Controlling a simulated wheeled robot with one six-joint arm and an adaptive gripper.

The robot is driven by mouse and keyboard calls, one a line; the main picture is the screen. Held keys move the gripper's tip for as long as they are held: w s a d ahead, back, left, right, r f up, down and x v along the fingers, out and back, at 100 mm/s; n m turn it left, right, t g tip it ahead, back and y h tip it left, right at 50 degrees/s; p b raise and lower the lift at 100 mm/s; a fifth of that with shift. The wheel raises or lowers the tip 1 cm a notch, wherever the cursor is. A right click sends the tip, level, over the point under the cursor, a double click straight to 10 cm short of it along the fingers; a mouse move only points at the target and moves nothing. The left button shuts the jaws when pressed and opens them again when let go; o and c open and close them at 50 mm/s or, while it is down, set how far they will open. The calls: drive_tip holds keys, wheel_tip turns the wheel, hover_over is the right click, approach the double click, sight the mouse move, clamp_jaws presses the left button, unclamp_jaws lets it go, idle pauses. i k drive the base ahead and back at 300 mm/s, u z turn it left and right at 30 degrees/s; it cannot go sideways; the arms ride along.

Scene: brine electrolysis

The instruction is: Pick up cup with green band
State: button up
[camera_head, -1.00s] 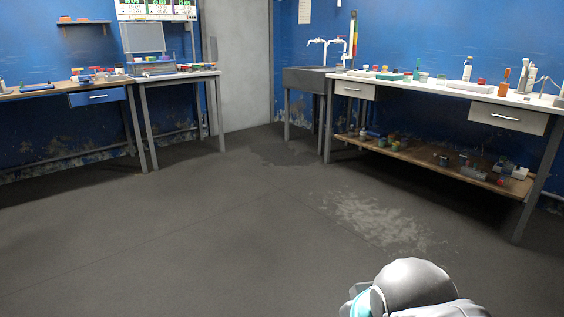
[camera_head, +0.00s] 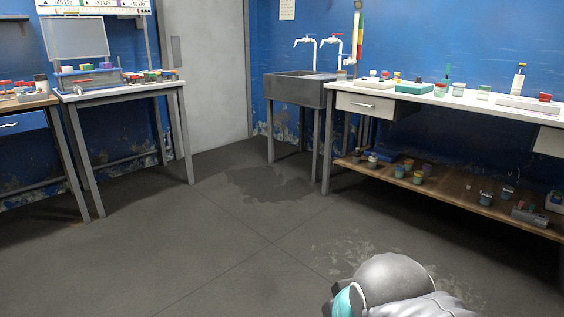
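Several small cups stand on the white bench (camera_head: 385,98) at the right. One cup (camera_head: 440,90) shows green near its top, another cup (camera_head: 459,89) is green and white, and a third cup (camera_head: 483,93) is pale with a greenish rim. More small cups stand on the lower wooden shelf, one of them greenish (camera_head: 418,178). They are too small to tell which has a green band. Part of my grey arm shows at the bottom right, far in front of the bench. My gripper is not in view.
A dark sink (camera_head: 297,90) with white taps stands left of the bench. The wooden shelf (camera_head: 455,202) holds more small items. A table (camera_head: 120,92) with apparatus stands at the left. The grey floor (camera_head: 215,255) between is clear.

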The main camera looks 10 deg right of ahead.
sight(484, 92)
drive_tip(key=z, duration=0.4)
drive_tip(key=i, duration=2.35)
drive_tip(key=z, duration=0.65)
